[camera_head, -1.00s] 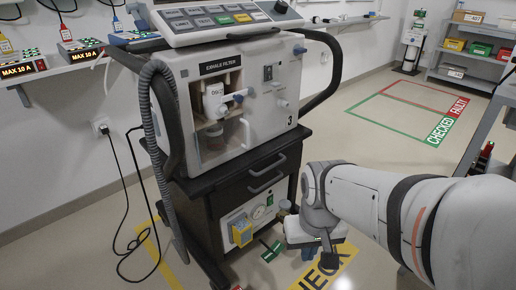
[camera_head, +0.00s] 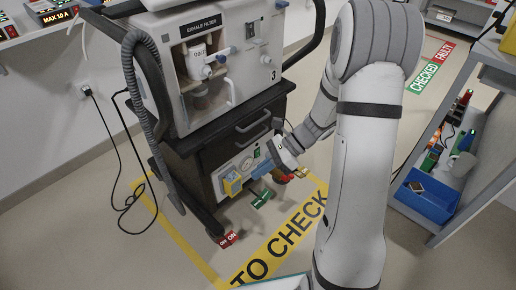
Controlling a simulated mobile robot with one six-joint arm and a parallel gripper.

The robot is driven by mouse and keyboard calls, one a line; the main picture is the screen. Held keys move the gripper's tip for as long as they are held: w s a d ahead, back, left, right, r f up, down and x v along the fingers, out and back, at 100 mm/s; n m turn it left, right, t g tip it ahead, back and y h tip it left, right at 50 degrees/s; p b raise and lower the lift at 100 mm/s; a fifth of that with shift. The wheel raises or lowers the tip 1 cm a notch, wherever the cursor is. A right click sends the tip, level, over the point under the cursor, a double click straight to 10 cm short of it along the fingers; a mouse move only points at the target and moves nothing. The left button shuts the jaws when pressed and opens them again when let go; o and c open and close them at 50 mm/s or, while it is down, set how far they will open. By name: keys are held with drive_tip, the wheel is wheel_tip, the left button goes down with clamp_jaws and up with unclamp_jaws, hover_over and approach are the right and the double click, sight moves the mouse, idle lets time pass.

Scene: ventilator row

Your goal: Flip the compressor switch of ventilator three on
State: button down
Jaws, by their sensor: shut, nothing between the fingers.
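Ventilator three (camera_head: 240,93), a pale machine marked 3, stands on a dark wheeled cart (camera_head: 196,165) left of centre. In the cart's lower bay is the compressor panel (camera_head: 222,172), with a round gauge (camera_head: 246,163) and a yellow part (camera_head: 232,185). My gripper (camera_head: 266,167) is low at the right side of this panel, very close to its front, pointing left. It is shut and empty. I cannot tell whether it touches the panel. The compressor switch cannot be made out; my gripper and wrist cover part of the panel.
A grey corrugated hose (camera_head: 143,95) and a black cable (camera_head: 118,150) hang at the cart's left. Red (camera_head: 228,239) and green (camera_head: 262,198) labels show near the floor by the cart. A shelf with a blue bin (camera_head: 427,195) stands at right. The marked floor in front is clear.

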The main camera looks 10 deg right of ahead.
drive_tip(key=w+d+f+m+t+y+p, duration=0.25)
drive_tip(key=w+f+m+t, duration=0.2)
drive_tip(key=w+m, duration=0.4)
drive_tip(key=w+d+f+m+t+h+p, duration=0.1)
drive_tip(key=w+d+f+m+t+p, duration=0.1)
drive_tip(key=d+f+m+t, duration=0.3)
drive_tip(key=w+d+f+m+t+h+p, duration=0.2)
drive_tip(key=d+f+m+t, duration=0.4)
drive_tip(key=f+m, duration=0.6)
drive_tip(key=m, duration=0.3)
drive_tip(key=shift+d+f, duration=0.15)
drive_tip(key=shift+d, duration=0.15)
drive_tip(key=shift+h, duration=0.25)
drive_tip(key=b, duration=0.3)
approach(258, 156)
drive_tip(key=x, duration=0.5)
drive_tip(key=shift+w+a+f, duration=0.1)
drive_tip(key=shift+a+f, duration=0.05)
drive_tip(key=shift+f, duration=0.05)
drive_tip(key=shift+w+a, duration=0.4)
drive_tip(key=shift+w, duration=0.2)
